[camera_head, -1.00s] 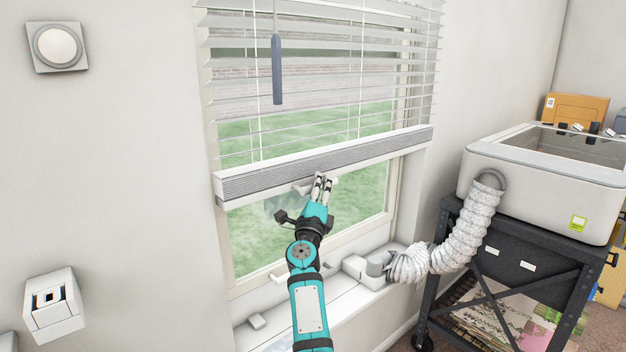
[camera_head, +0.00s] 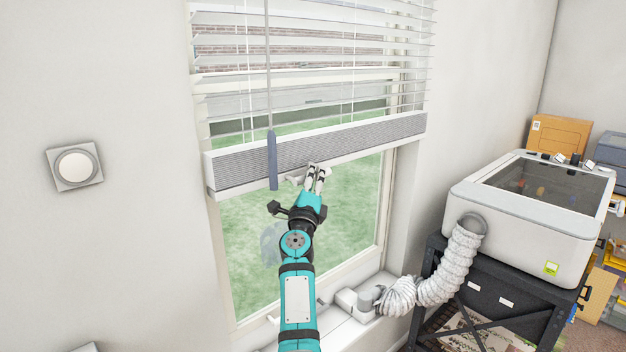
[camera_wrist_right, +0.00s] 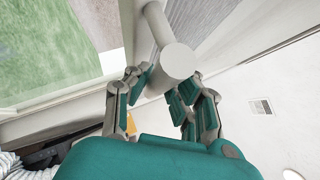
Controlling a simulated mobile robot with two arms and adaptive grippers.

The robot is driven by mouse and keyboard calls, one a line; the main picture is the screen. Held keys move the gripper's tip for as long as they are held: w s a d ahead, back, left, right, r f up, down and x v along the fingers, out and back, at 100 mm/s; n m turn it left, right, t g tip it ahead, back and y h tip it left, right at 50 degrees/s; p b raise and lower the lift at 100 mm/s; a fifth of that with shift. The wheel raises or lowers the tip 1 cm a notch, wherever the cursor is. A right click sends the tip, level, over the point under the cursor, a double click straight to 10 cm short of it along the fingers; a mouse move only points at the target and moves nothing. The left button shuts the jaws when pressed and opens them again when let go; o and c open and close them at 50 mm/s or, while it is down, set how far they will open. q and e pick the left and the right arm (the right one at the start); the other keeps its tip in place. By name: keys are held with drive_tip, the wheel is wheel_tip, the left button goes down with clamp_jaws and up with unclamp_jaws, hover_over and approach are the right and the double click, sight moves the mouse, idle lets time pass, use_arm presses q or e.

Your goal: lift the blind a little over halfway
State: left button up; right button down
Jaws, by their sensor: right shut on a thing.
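The white slatted blind (camera_head: 330,50) hangs over the upper part of the window. Its thick bottom rail, with a stack of gathered slats (camera_head: 350,140), crosses the window in the head view, and green grass shows through the glass below it. My right gripper (camera_head: 316,172) is at the rail's lower edge, near its middle. In the right wrist view the gripper (camera_wrist_right: 163,85) is shut on a pale round-ended handle (camera_wrist_right: 178,62) joined to a short bar. A grey-blue wand (camera_head: 272,160) hangs in front of the rail. My left gripper is not in view.
A white box-shaped machine (camera_head: 530,215) stands on a black cart (camera_head: 480,285) at the right. A ribbed white hose (camera_head: 445,275) runs from it to a fitting on the window sill. A round wall switch (camera_head: 75,165) is at the left.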

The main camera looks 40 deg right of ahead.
drive_tip(key=shift+r+p, duration=0.4)
drive_tip(key=shift+r, duration=0.55)
drive_tip(key=c, duration=1.2)
unclamp_jaws()
drive_tip(key=shift+a+f, duration=0.1)
drive_tip(key=shift+o, duration=0.2)
drive_tip(key=shift+f, duration=0.1)
